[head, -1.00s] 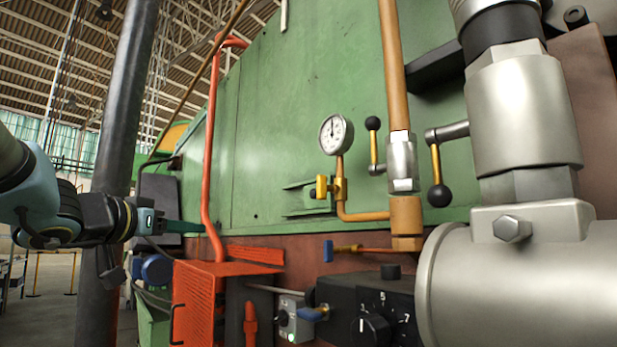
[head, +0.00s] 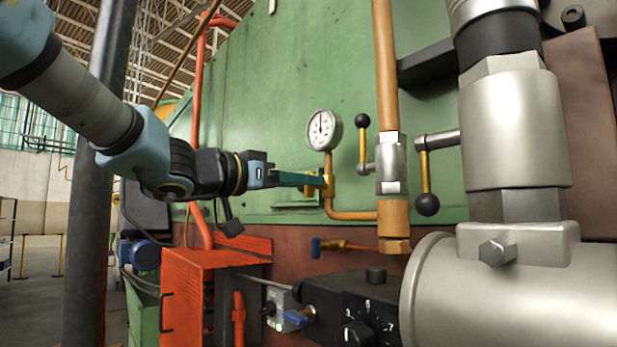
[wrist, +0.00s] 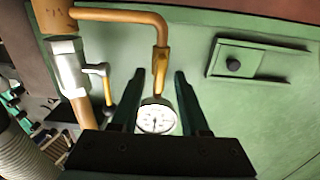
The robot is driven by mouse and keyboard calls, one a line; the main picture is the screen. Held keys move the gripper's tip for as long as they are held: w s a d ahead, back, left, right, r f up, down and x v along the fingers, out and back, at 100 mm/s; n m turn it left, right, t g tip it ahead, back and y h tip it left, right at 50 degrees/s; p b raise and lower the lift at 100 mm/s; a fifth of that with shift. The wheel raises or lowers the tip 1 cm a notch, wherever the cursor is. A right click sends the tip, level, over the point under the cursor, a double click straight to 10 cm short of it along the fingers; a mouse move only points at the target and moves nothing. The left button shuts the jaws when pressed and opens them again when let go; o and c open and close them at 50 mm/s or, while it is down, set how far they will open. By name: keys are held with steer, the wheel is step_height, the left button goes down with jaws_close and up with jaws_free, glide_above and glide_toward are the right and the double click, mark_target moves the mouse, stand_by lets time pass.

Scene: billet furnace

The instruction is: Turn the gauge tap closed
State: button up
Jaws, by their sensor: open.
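The round white gauge (head: 324,130) stands on a thin copper pipe in front of the green wall. Below it on that pipe is the brass gauge tap (head: 329,186), its handle partly hidden behind my fingers in the head view. My gripper (head: 318,182) reaches in from the left, its fingertips at the tap. In the wrist view, where the gauge (wrist: 156,117) appears below the tap (wrist: 160,72), my gripper (wrist: 159,74) is open with a finger on each side of the tap. I cannot tell whether either finger touches it.
Right of the gauge are a thick copper pipe (head: 385,70) and two black-knobbed levers, one at the pipe fitting (head: 362,121) and one farther right (head: 427,204). A large silver valve body (head: 514,130) fills the right. An orange box (head: 197,300) stands below my arm.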

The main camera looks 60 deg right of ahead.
steer(key=shift+x, duration=0.8)
steer(key=shift+c, duration=0.2)
jaws_close()
